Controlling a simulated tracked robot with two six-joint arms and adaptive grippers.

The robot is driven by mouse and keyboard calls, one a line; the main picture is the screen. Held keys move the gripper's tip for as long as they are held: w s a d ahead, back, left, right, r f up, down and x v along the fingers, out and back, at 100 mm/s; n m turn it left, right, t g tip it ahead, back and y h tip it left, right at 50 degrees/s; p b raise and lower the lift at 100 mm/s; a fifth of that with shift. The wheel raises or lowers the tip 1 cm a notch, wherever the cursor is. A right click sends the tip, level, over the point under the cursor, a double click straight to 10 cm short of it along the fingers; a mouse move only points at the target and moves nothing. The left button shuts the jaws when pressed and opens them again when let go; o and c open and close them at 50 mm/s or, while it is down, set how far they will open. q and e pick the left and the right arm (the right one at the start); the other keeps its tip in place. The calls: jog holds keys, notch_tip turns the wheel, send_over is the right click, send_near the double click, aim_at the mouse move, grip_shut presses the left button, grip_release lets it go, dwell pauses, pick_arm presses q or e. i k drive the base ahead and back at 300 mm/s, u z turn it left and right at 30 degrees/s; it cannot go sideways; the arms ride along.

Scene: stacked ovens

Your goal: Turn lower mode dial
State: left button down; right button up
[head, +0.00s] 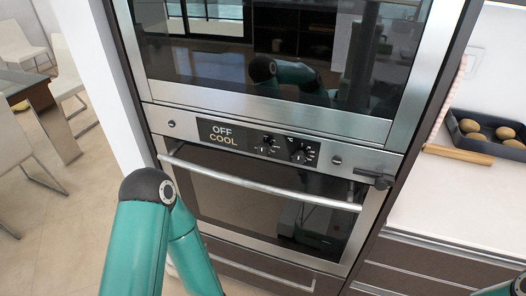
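The lower oven's control panel (188,128) runs across the middle of the head view, under the upper oven. Its display (219,135) reads "OFF" in white and "COOL" in yellow. Two black dials with white marks sit right of the display, a left dial (268,144) and a right dial (301,151). I cannot read which one is the mode dial. Nothing touches either dial. My green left arm is bent at lower left, in front of the lower oven's left side, and its gripper is out of view. Only a bit of my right arm shows at the bottom right corner, without its gripper.
The oven door handle (262,182) sticks out below the panel. A dark grey piece (375,179), unclear what, juts out at the panel's right end. On the right, a white counter (440,200) holds a rolling pin (458,154) and a dark tray (456,134) with round buns.

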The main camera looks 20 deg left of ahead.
aim_at(262, 149)
jog(key=z, duration=1.3)
jog(key=i, duration=0.1)
jog(key=u, duration=2.9)
jog(key=k, duration=1.15)
jog(key=z, duration=1.5)
jog(key=i, duration=0.5)
